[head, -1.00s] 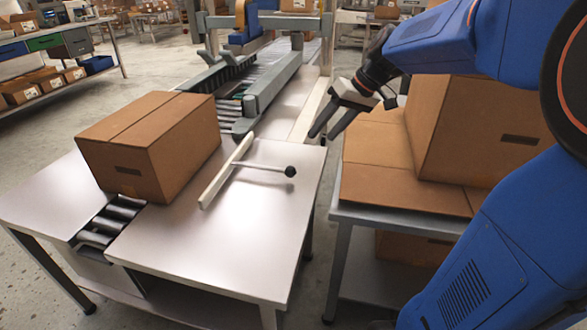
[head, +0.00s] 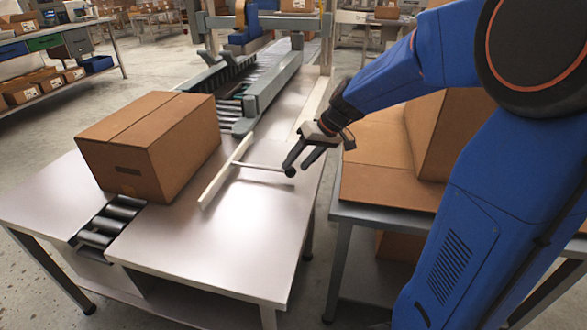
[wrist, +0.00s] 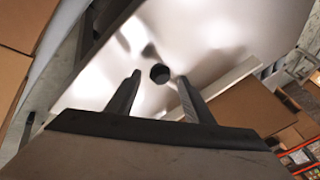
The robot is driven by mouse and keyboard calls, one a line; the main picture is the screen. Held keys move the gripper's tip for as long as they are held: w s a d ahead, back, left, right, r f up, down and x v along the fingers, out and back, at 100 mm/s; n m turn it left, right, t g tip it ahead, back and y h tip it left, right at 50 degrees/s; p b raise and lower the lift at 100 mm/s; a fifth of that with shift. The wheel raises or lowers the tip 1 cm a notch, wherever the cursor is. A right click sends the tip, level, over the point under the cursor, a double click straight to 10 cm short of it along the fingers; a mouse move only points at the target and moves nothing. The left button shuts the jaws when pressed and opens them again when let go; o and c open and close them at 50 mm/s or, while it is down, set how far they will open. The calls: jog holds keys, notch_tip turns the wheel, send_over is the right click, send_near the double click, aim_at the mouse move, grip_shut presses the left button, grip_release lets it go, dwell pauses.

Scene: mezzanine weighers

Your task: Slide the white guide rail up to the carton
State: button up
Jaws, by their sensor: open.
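The white guide rail (head: 226,172) lies on the table to the right of the carton, with a gap between them. A thin rod (head: 262,167) runs from the rail to a black ball knob (head: 290,172) on its right. The brown carton (head: 160,150) sits over the rollers. My gripper (head: 296,168) is open at the knob, its fingers partly covering it. In the wrist view the knob (wrist: 160,74) shows between and just beyond the two fingertips. I cannot tell whether they touch it. The rail (wrist: 232,86) and carton (wrist: 243,106) show at the right there.
Bare table top (head: 225,245) lies in front of the rail. Grey conveyor side guides (head: 270,85) stand behind the carton. A side table (head: 375,212) on the right carries more cartons, close below my arm. Rollers (head: 108,222) show at the carton's front.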

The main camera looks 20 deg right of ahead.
aim_at(293, 168)
jog(key=shift+x, duration=1.6)
grip_shut()
jog(key=w+a, duration=0.1)
jog(key=a, duration=0.2)
jog(key=w+a, duration=0.4)
jog(key=a, duration=0.1)
jog(key=shift+w+a+r, duration=0.15)
jog(key=shift+w+a, duration=0.1)
jog(key=shift+a, duration=0.1)
grip_release()
jog(key=shift+s, duration=0.1)
